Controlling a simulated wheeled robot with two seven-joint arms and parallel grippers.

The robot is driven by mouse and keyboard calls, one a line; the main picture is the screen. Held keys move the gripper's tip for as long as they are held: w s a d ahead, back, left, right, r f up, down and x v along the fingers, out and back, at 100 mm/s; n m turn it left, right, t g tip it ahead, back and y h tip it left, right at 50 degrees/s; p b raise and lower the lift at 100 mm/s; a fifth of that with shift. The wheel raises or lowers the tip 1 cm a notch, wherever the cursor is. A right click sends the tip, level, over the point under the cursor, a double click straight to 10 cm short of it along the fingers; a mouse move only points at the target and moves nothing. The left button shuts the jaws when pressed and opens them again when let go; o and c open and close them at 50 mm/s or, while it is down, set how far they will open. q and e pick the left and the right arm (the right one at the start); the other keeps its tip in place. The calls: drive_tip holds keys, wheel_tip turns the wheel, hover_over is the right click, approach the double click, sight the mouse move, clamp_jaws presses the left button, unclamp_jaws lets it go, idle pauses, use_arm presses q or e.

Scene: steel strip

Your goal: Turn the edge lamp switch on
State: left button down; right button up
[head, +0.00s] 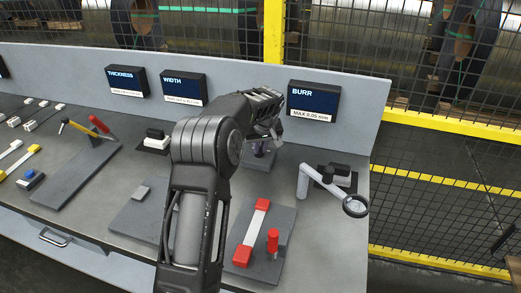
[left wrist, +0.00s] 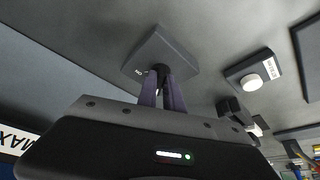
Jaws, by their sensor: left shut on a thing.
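The edge lamp switch seems to be the dark grey box (left wrist: 180,53) with small white lettering, possibly "ON", in the left wrist view. In the head view it is a dark box (head: 260,161) below the BURR display, mostly behind my arm. My left gripper (left wrist: 163,77) points down onto it, with its fingers shut on a small dark part at the box's top. The fingers hide most of that part, so its position cannot be told. In the head view the left gripper (head: 264,143) hangs over the box. The right gripper is not seen.
A white-armed magnifier (head: 304,182) stands to the right. A plate with a red-ended strip (head: 256,222) and red handle (head: 272,240) lies in front. The BURR display (head: 314,100) is behind. A box with a round white button (left wrist: 252,82) shows in the left wrist view.

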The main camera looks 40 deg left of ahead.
use_arm(q)
drive_tip(key=m, duration=0.1)
drive_tip(key=m+t+b, duration=0.1)
drive_tip(key=shift+s+a+m+h, duration=0.15)
drive_tip(key=shift+a+m+h, duration=0.05)
drive_tip(key=shift+m+h, duration=0.1)
drive_tip(key=m, duration=0.1)
drive_tip(key=m+h, duration=0.1)
drive_tip(key=m, duration=0.1)
drive_tip(key=shift+s+a+t+b, duration=0.1)
drive_tip(key=shift+a+t+b, duration=0.1)
drive_tip(key=shift+t+b, duration=0.1)
drive_tip(key=m+h, duration=0.1)
drive_tip(key=m, duration=0.3)
drive_tip(key=shift+a+h, duration=0.2)
drive_tip(key=shift+h, duration=0.2)
drive_tip(key=m, duration=0.1)
drive_tip(key=m+h+p, duration=0.1)
drive_tip(key=m, duration=0.2)
drive_tip(key=shift+a+h, duration=0.25)
drive_tip(key=shift+h, duration=0.05)
drive_tip(key=shift+m, duration=0.3)
drive_tip(key=c, duration=1.5)
unclamp_jaws()
drive_tip(key=shift+r, duration=0.15)
